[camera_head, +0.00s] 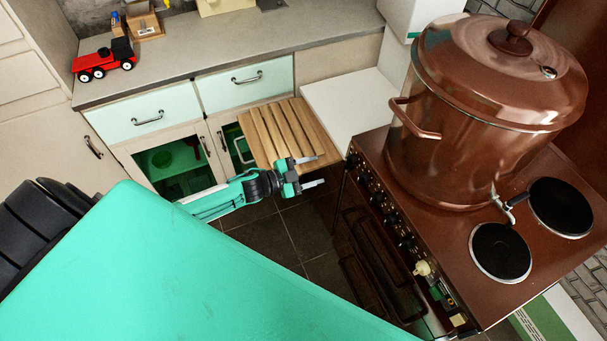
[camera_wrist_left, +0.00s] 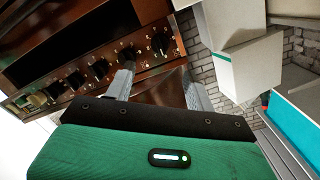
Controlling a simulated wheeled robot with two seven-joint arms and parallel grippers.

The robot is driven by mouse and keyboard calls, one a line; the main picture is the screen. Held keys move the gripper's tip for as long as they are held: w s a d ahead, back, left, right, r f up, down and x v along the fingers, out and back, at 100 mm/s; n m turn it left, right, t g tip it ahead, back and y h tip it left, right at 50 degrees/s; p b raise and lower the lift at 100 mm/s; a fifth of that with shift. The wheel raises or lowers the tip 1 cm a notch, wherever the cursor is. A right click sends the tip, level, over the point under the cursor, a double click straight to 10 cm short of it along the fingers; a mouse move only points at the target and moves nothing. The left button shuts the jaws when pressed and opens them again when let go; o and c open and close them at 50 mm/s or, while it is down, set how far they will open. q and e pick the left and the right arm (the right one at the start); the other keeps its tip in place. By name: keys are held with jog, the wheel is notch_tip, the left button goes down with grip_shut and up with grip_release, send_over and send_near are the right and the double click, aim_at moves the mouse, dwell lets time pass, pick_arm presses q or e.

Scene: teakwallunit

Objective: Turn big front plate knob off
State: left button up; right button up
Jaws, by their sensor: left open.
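The brown stove (camera_head: 450,225) stands at the right with a row of black knobs (camera_head: 376,198) along its front panel. The knobs also show in the left wrist view (camera_wrist_left: 98,68). I cannot tell from markings which one is for the big front plate. Two round black plates show on the stove top, a nearer one (camera_head: 501,252) and a farther one (camera_head: 561,206). My left gripper (camera_head: 317,171) is open and empty, left of the knob row and apart from it. In the left wrist view its fingers (camera_wrist_left: 160,80) point toward the panel's end knob (camera_wrist_left: 160,42). My right gripper is out of view.
A slatted wooden board (camera_head: 283,125) lies behind my left gripper. A red toy truck (camera_head: 104,60) stands on the grey counter (camera_head: 200,62). Dark floor (camera_head: 270,240) is free before the stove.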

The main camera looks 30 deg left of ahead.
pick_arm(q)
jog(key=shift+v, duration=1.45)
jog(key=shift+d, duration=0.1)
